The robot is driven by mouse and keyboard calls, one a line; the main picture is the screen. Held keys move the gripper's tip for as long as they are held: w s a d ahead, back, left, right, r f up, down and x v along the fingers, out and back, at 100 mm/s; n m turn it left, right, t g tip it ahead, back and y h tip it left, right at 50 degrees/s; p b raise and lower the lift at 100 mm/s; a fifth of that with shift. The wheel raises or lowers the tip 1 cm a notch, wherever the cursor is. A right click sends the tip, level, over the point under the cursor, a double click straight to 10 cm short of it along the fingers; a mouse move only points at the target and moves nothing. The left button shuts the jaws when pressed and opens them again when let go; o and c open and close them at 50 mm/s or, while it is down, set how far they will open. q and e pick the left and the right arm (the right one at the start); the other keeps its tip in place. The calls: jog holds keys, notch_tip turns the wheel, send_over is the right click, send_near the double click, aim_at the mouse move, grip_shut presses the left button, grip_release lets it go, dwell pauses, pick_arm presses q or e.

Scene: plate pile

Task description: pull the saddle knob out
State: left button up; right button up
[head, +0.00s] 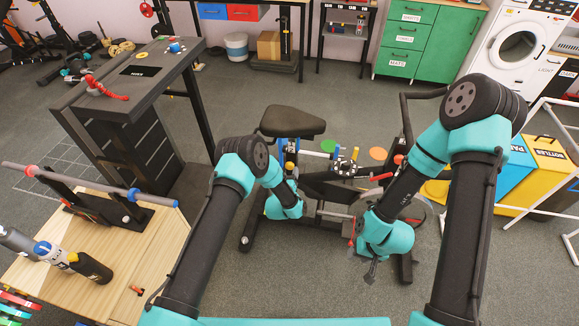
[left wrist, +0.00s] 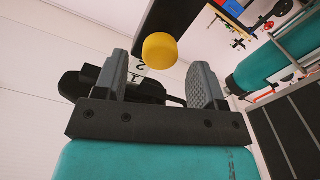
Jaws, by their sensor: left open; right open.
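The exercise bike's dark saddle (head: 290,122) is upright in the middle of the head view. A round yellow knob (left wrist: 160,50) shows in the left wrist view, at the gap between the fingertips of my left gripper (left wrist: 162,66). That gripper is open, with room on both sides of the knob. In the head view my left arm reaches to the bike below the saddle and its fingers are hard to make out. My right gripper (head: 371,270) hangs open and empty at the right side of the bike.
A wooden bench (head: 100,262) with a bar and tools stands at the left. A dark desk (head: 135,85) is behind it. A yellow and blue bin (head: 530,175) stands at the right. Grey floor is clear behind the bike.

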aim_at(289, 167)
pick_arm(q)
jog(key=shift+x, duration=1.95)
